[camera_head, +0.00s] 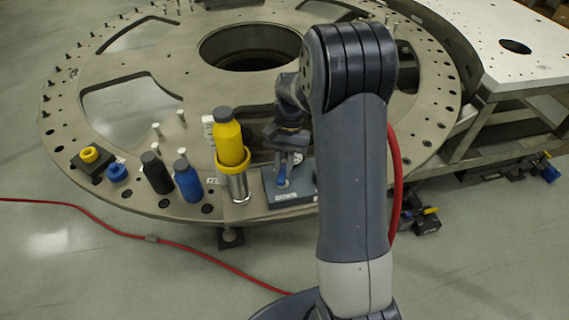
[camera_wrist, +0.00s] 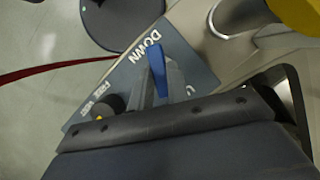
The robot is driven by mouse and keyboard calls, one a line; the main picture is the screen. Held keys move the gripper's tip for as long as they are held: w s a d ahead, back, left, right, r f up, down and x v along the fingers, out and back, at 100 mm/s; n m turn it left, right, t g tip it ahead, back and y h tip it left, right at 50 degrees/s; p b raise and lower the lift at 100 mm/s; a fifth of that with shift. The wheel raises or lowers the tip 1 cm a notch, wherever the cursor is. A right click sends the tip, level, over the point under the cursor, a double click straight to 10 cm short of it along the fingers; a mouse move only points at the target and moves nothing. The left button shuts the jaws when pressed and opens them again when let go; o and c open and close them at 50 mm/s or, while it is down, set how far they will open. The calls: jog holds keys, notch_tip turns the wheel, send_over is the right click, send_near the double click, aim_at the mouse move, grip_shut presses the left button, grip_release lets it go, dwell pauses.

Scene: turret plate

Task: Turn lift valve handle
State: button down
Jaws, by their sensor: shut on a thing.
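The lift valve handle is a blue lever (camera_wrist: 157,70) on a dark grey plate (camera_wrist: 84,113) marked "DOWN" in white letters. In the head view the blue lever (camera_head: 281,175) shows small beneath my gripper (camera_head: 287,160), above the plate (camera_head: 289,197) near the front rim of the turret plate. In the wrist view my gripper (camera_wrist: 168,85) is low over the plate with its fingers around the lever, shut on it. The lever's lower part is hidden by the fingers and the wrist housing. A dark round knob (camera_wrist: 109,103) sits on the plate beside the fingers.
A yellow bottle (camera_head: 229,140) in a yellow ring holder stands close left of my gripper. A red hose (camera_head: 170,247) lies on the floor.

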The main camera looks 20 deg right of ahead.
jog(key=n+h, duration=0.1)
jog(key=n, duration=0.1)
jog(key=n+h, duration=0.1)
jog(key=n, duration=0.2)
jog(key=shift+w+a, duration=0.1)
jog(key=shift+a, duration=0.1)
jog(key=shift+n+p, duration=0.3)
jog(key=shift+n, duration=0.1)
jog(key=c, duration=1.4)
grip_release()
jog(key=shift+o, duration=0.2)
jog(key=b+v, duration=0.1)
jog(key=v, duration=1)
jog(key=shift+w, duration=0.15)
jog(key=shift+a+f, duration=0.1)
jog(key=shift+f, duration=0.1)
jog(key=shift+g, duration=0.3)
jog(key=p+x, duration=0.1)
jog(key=x, duration=0.9)
jog(key=shift+f, duration=0.35)
